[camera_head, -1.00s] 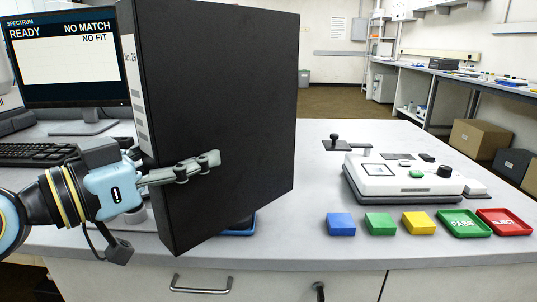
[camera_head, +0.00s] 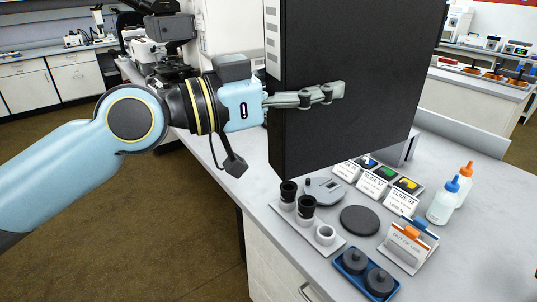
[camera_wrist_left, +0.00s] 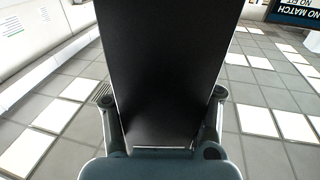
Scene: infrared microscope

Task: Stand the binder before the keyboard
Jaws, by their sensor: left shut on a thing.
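The black binder (camera_head: 350,80) is upright and slightly tilted in the head view, with a white label on its spine at the left. My left gripper (camera_head: 318,95) is shut on it, one finger showing across its near face. It hangs in the air in front of the bench. The binder (camera_wrist_left: 160,70) fills the middle of the left wrist view, between the two fingers of my left gripper (camera_wrist_left: 162,120). The keyboard is not in view now. My right gripper is not in view.
Below the binder, the bench (camera_head: 320,262) bears black eyepieces (camera_head: 306,205), a dark disc (camera_head: 360,220), a blue tray (camera_head: 365,275), slide cards (camera_head: 372,184) and two bottles (camera_head: 442,203). A microscope (camera_head: 165,50) stands behind my left arm. Brown floor (camera_head: 150,240) is open at the left.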

